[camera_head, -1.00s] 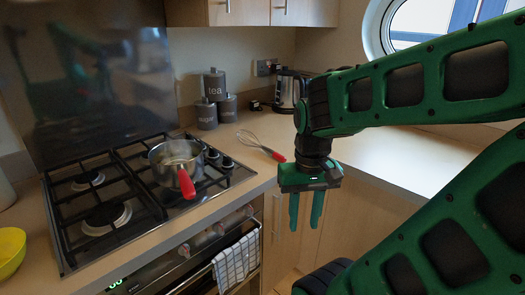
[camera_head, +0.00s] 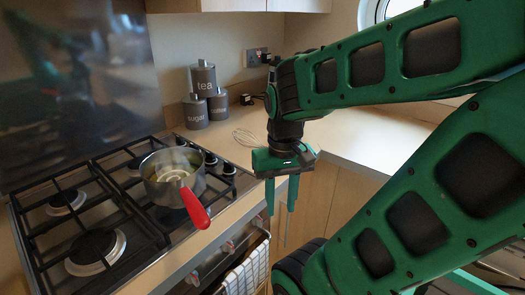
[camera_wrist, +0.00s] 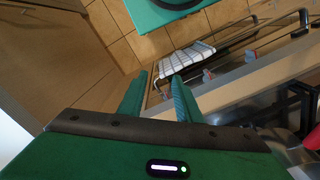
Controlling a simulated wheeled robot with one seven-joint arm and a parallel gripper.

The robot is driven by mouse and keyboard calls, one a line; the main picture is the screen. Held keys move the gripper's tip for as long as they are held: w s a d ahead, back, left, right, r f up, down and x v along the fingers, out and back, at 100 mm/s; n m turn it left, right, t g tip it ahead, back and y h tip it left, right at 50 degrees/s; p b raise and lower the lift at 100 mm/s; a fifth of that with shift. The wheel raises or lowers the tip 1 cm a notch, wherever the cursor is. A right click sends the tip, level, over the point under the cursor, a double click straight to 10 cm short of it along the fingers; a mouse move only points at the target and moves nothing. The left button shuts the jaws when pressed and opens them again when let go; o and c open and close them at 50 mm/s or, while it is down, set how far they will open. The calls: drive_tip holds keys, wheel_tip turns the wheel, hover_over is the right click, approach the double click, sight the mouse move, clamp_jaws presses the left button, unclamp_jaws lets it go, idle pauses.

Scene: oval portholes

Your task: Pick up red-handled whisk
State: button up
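The whisk lies on the counter behind the stove; its wire head (camera_head: 243,137) shows just left of my gripper in the head view. Its red handle is hidden behind my gripper and wrist. My gripper (camera_head: 281,212) points down in front of the counter's edge, nearer to the camera than the whisk. Its two green fingers are apart with nothing between them. In the wrist view my open gripper (camera_wrist: 158,80) is over the floor and the cabinet fronts, and the whisk does not show.
A pot (camera_head: 173,175) with a red handle sits on the gas stove (camera_head: 120,262), the handle sticking out toward the front. Grey canisters (camera_head: 195,110) stand at the back. A checked towel (camera_wrist: 188,58) hangs on the oven rail. Counter right of the arm looks clear.

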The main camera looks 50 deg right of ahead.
drive_tip(key=shift+o, duration=1.1)
drive_tip(key=n+t, duration=0.5)
drive_tip(key=n, duration=0.2)
approach(260, 144)
drive_tip(key=s+f, duration=0.3)
drive_tip(key=s, duration=0.1)
drive_tip(key=shift+d+f, duration=0.1)
drive_tip(key=shift+f, duration=0.3)
drive_tip(key=shift+s+d+x, duration=0.1)
drive_tip(key=shift+s+x, duration=0.05)
drive_tip(key=shift+x, duration=1.1)
drive_tip(key=shift+s+d+x, duration=0.1)
drive_tip(key=shift+s+x, duration=0.1)
drive_tip(key=shift+x, duration=1.1)
drive_tip(key=shift+f, duration=0.1)
clamp_jaws()
